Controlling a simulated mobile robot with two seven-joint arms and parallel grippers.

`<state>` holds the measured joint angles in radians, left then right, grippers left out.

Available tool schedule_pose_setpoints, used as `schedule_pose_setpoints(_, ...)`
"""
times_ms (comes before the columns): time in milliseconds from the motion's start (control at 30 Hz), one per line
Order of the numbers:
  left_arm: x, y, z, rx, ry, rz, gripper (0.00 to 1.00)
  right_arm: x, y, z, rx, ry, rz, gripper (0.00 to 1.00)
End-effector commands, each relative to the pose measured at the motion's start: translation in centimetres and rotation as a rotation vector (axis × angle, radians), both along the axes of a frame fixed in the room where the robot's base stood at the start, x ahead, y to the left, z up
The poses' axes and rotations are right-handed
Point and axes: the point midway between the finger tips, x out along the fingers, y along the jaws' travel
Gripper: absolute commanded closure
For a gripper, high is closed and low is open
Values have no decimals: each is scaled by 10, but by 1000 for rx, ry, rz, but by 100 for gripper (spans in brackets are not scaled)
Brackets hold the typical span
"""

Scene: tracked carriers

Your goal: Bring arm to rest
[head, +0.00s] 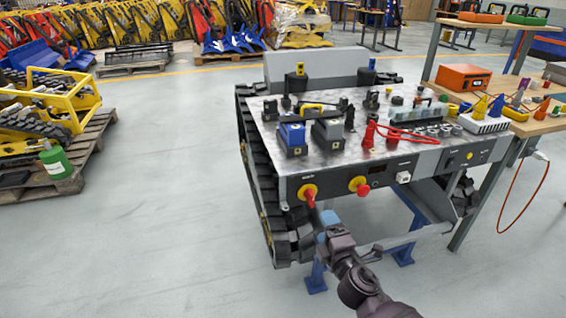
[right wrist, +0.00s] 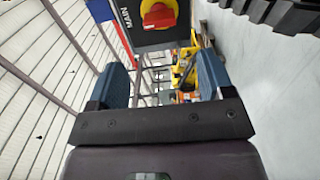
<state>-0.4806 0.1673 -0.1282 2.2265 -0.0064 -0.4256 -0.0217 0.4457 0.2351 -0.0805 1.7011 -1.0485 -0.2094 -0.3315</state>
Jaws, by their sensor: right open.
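My right arm reaches in from the bottom of the head view. Its gripper (head: 324,216) is just in front of and below the left red knob (head: 309,196) on the carrier's front panel. In the right wrist view the two blue fingers of the gripper (right wrist: 160,78) stand apart with nothing between them. The red knob on its yellow plate (right wrist: 158,15), beside the word MAIN, shows beyond the fingertips and seems apart from them. My left arm and gripper are not in view.
The tracked carrier (head: 262,130) stands on blue supports, with battery-like blocks and a red cable on its deck. A second red knob (head: 360,186) is right of the first. A wooden workbench (head: 540,127) adjoins at right. Open floor (head: 150,240) lies left.

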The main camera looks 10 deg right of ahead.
Motion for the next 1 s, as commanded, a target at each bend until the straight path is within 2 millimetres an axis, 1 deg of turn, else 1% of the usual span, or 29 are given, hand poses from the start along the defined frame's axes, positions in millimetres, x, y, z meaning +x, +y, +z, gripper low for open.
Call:
schedule_pose_setpoints(67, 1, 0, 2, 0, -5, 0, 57, -3, -1, 1, 9, 3, -2, 26)
schedule_pose_setpoints(167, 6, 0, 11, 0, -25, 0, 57, -15, -5, 3, 56, 19, -12, 26)
schedule_pose_setpoints(267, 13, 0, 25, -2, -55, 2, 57, -39, -13, 5, 152, 54, -32, 26)
schedule_pose_setpoints(433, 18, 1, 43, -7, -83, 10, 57, -96, -27, 3, 376, 139, -84, 26)
schedule_pose_setpoints(567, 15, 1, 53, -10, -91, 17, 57, -141, -35, -1, 552, 208, -132, 26)
schedule_pose_setpoints(600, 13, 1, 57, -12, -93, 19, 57, -156, -37, -2, 606, 229, -149, 26)
schedule_pose_setpoints(667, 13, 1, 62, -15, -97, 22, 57, -178, -40, -3, 687, 260, -174, 26)
schedule_pose_setpoints(800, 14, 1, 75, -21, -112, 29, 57, -230, -44, -4, 875, 331, -242, 26)
schedule_pose_setpoints(867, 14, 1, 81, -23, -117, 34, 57, -253, -45, -3, 958, 360, -273, 26)
schedule_pose_setpoints(900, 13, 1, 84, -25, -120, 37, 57, -268, -45, -3, 1011, 379, -295, 26)
schedule_pose_setpoints(967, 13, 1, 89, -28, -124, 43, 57, -290, -45, -2, 1092, 407, -328, 26)
schedule_pose_setpoints(1000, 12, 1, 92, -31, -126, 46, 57, -305, -44, -1, 1143, 424, -350, 26)
